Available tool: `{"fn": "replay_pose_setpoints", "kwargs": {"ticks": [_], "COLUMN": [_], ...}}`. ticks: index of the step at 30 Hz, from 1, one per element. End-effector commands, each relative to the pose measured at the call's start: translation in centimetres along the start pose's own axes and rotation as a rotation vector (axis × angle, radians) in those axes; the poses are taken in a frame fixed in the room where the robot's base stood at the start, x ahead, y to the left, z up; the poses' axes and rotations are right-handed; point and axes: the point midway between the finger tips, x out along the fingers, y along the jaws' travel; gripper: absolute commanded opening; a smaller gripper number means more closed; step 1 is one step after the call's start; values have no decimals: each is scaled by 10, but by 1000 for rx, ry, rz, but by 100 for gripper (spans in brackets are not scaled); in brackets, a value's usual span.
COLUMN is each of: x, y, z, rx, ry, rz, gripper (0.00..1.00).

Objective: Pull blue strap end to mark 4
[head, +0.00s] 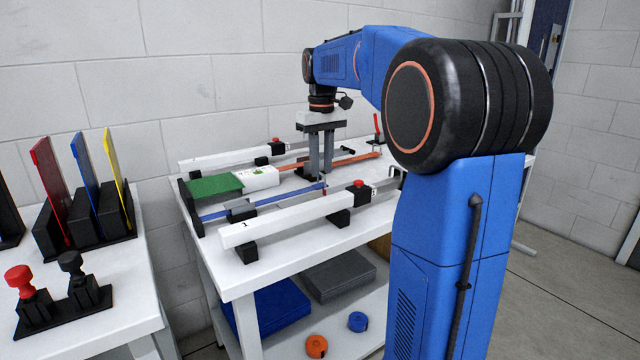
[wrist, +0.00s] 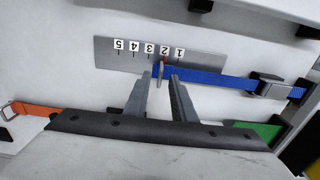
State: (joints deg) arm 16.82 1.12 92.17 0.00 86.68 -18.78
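The blue strap (head: 275,200) runs along the white table fixture from a grey buckle (head: 240,210). In the wrist view the blue strap (wrist: 215,79) comes from the right, and its free end has a small upright metal tab (wrist: 161,72). A red line by that end lies at mark 2 on the grey scale plate (wrist: 110,50), numbered 5 to 1 from left to right, upside down. My gripper (wrist: 158,80) is open, its fingers apart on either side of the tab. In the head view my gripper (head: 316,172) points down at the strap end.
An orange strap (head: 350,161) lies behind. White rails (head: 300,214) on black blocks flank the strap, with a red knob (head: 359,183) on the front one. A green board (head: 214,186) sits at the left. A side table (head: 110,315) holds coloured plates.

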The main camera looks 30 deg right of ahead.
Motion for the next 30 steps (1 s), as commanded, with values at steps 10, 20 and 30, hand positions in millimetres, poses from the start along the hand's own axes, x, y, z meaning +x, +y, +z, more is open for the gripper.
{"fn": "replay_pose_setpoints", "kwargs": {"ticks": [10, 20, 30], "x": [0, 0, 0], "y": [0, 14, 30], "z": [0, 0, 0], "rx": [0, 2, 2], "ry": [0, -1, -1], "rz": [0, 0, 1], "gripper": [0, 0, 0]}}
